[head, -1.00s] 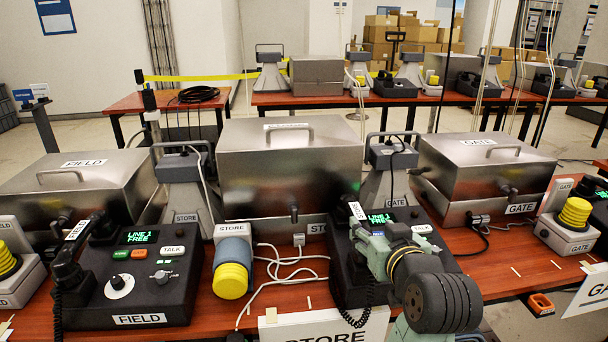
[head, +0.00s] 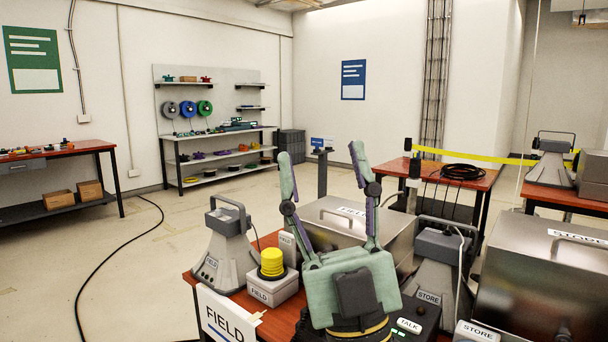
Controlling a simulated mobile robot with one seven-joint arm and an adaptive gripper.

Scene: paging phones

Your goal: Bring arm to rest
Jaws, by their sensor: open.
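My gripper (head: 322,168) is in the head view at lower middle. Its two long fingers point up and stand wide apart, with nothing between them. Its pale green palm hides much of the FIELD phone base (head: 417,314), of which a TALK label and a small green light show at the right. The fingers stand in front of the steel FIELD box (head: 330,222); I cannot tell how far from it they are.
A grey FIELD horn unit (head: 226,255) and a yellow-capped FIELD box (head: 271,279) stand left of my gripper. A STORE horn unit (head: 438,275) and steel STORE box (head: 535,285) are at right. Open floor (head: 150,260) lies left, with a black cable.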

